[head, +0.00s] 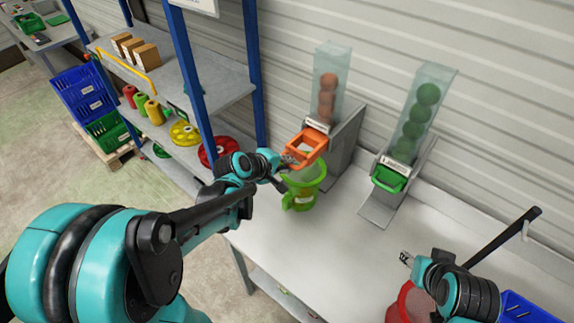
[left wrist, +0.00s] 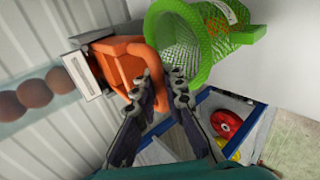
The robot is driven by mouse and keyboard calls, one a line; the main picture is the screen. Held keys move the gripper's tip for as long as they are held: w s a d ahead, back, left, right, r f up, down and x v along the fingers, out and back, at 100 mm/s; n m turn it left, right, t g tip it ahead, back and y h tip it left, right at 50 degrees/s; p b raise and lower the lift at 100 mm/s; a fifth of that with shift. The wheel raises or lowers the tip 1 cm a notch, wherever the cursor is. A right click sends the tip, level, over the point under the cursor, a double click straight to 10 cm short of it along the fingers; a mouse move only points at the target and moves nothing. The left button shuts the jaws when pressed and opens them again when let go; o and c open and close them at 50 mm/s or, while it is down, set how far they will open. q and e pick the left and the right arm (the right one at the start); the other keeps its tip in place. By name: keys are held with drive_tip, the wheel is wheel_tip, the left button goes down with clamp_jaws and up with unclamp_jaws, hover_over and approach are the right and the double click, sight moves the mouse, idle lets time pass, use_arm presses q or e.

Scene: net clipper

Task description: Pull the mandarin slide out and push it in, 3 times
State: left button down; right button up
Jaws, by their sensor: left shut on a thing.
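The orange mandarin slide (head: 306,146) sticks out at the foot of a clear tube (head: 329,90) holding several orange balls. Its square opening shows above the green net bucket (head: 303,192). My left gripper (head: 287,160) is shut on the slide's front handle. In the left wrist view, the fingers (left wrist: 163,84) hold the end of the orange slide (left wrist: 116,66), beside the green net bucket (left wrist: 193,48). My right gripper (head: 405,259) is over the table at the lower right, apart from the slide; its jaws are too small to judge.
A second dispenser with green balls (head: 419,108) and a green slide (head: 388,179) stands to the right. A red bucket (head: 405,304) and a blue crate (head: 525,309) are near my right arm. Shelves with blue posts (head: 190,70) stand at left. The middle of the white table (head: 320,245) is clear.

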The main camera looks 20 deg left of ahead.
sight(310, 145)
use_arm(q)
drive_tip(key=shift+w+d+b, duration=0.3)
drive_tip(key=shift+w+d, duration=0.25)
drive_tip(key=shift+w, duration=1)
drive_tip(key=shift+w+d+b, duration=0.25)
drive_tip(key=shift+w+d, duration=0.25)
drive_tip(key=shift+w, duration=1.1)
drive_tip(key=shift+w+d+b, duration=0.3)
drive_tip(key=shift+w+d, duration=0.25)
drive_tip(key=shift+w, duration=1)
drive_tip(key=shift+s, duration=0.15)
drive_tip(key=shift+s+a+p, duration=0.2)
drive_tip(key=shift+s+a, duration=0.4)
drive_tip(key=shift+s, duration=1)
drive_tip(key=shift+s+a+p, duration=0.15)
drive_tip(key=shift+s+a, duration=0.45)
drive_tip(key=shift+s, duration=1)
drive_tip(key=shift+s+a+p, duration=0.2)
drive_tip(key=shift+s+a, duration=0.4)
drive_tip(key=shift+s, duration=1)
drive_tip(key=shift+w+d+b, duration=0.3)
drive_tip(key=shift+w+d, duration=0.3)
drive_tip(key=shift+w, duration=1.05)
drive_tip(key=shift+w+d+b, duration=0.35)
drive_tip(key=shift+w+d, duration=0.25)
drive_tip(key=shift+w, duration=1.05)
drive_tip(key=shift+w+d+b, duration=0.3)
drive_tip(key=shift+w+d, duration=0.3)
drive_tip(key=shift+w, duration=1.05)
